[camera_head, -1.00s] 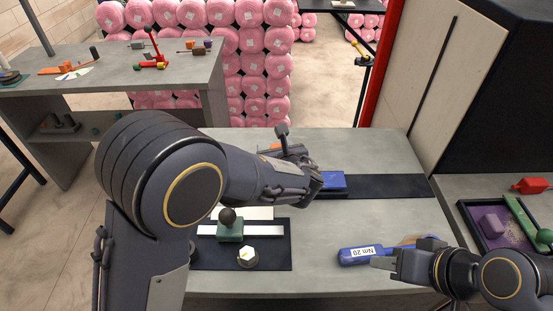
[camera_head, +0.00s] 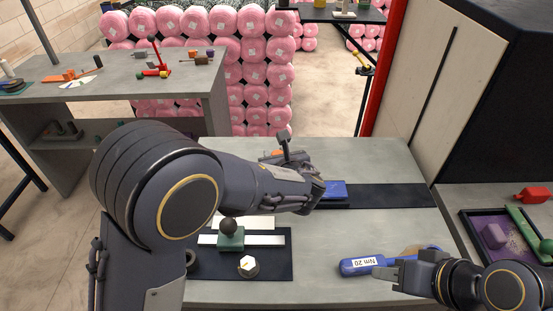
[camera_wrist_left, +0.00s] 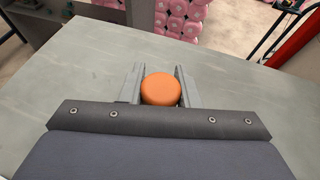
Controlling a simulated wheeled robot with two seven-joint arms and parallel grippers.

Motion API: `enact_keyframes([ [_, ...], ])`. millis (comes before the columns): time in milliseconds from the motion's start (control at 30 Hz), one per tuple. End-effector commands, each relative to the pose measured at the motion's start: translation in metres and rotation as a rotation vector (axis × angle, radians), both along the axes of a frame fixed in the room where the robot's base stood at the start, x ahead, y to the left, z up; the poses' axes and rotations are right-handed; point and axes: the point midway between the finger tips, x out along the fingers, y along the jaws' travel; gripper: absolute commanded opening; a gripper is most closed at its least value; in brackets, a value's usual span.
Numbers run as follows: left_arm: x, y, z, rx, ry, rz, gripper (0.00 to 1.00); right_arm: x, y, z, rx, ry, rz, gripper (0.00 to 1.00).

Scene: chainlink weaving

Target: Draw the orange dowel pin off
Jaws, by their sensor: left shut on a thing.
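The orange dowel pin (camera_wrist_left: 160,89) shows its round end between the two grey fingers of my left gripper (camera_wrist_left: 159,85) in the left wrist view. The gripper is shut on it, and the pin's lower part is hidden. In the head view a bit of orange (camera_head: 272,154) shows behind my left forearm, which hides most of the area around it. My right gripper (camera_head: 385,270) is beside a blue tool marked "Nm 20" (camera_head: 361,264) at the table's front right. I cannot tell whether its fingers are open or shut.
A blue block (camera_head: 335,188) sits on a dark strip (camera_head: 395,191) right of my left wrist. A dark mat (camera_head: 270,269) holds a green block with a black ball knob (camera_head: 231,237) and a white hexagonal-topped piece (camera_head: 248,264). The grey table's (camera_head: 375,155) back right is clear.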

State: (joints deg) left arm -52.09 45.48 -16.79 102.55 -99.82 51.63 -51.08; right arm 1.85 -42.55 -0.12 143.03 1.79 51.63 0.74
Motion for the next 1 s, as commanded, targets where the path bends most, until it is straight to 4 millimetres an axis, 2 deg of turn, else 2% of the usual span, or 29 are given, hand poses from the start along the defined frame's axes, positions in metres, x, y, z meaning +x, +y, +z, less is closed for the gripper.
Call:
enact_keyframes([
  [167,-0.003,-0.003,0.028,-0.006,-0.005,-0.004,0.07,0.0,0.0,0.001,0.0,0.0,0.0,0.36],
  [433,-0.047,-0.021,0.083,-0.007,-0.005,-0.004,0.07,0.0,0.0,0.0,0.0,0.0,0.0,0.36],
  [700,-0.103,-0.044,0.108,-0.002,-0.003,-0.004,0.07,0.0,0.0,-0.007,0.0,0.0,0.0,0.36],
  [800,-0.115,-0.049,0.114,-0.002,-0.002,-0.003,0.07,0.0,0.0,-0.008,0.0,0.0,0.0,0.36],
  [1000,-0.128,-0.054,0.12,-0.001,0.0,-0.002,0.07,0.0,0.0,-0.009,0.0,0.0,0.0,0.36],
])
